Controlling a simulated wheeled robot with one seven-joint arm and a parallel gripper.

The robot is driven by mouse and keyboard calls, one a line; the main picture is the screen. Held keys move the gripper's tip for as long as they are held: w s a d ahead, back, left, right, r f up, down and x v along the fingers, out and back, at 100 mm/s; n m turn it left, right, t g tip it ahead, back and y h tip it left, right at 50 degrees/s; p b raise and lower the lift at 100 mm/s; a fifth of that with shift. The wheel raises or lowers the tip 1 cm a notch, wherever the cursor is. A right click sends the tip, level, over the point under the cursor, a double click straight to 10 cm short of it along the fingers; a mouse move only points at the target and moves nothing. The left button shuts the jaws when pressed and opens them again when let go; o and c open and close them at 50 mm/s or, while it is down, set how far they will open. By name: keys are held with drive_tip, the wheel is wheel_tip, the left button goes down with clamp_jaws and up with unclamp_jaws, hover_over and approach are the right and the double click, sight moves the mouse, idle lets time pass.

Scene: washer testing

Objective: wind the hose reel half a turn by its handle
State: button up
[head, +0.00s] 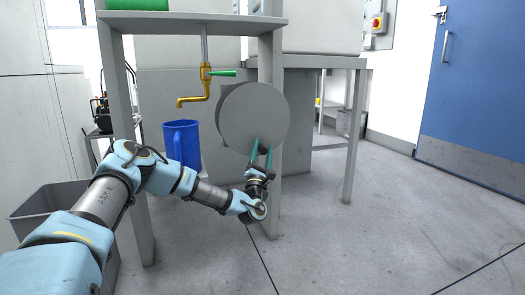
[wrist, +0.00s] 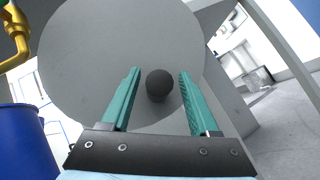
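The hose reel (head: 252,112) is a round grey disc mounted at the leg of a grey frame; it also fills much of the wrist view (wrist: 105,45). Its handle, a dark round knob (wrist: 160,84), shows low on the disc face in the wrist view. My gripper (head: 261,145) is at the lower edge of the disc, fingers pointing up. In the wrist view my gripper's teal fingers (wrist: 159,72) are open, one on each side of the knob, with gaps between them and it.
A brass tap (head: 205,80) with a green lever hangs left of the reel, above a blue jug (head: 182,145). A grey bin (head: 45,208) stands at the left. Frame legs (head: 354,135) stand right of the reel. The floor at front right is clear before a blue door (head: 480,85).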

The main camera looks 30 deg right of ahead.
drive_tip(key=shift+a, duration=0.1)
drive_tip(key=p+v, duration=0.3)
drive_tip(key=v, duration=0.7)
drive_tip(key=shift+s+f, duration=0.25)
drive_tip(key=shift+a, duration=0.15)
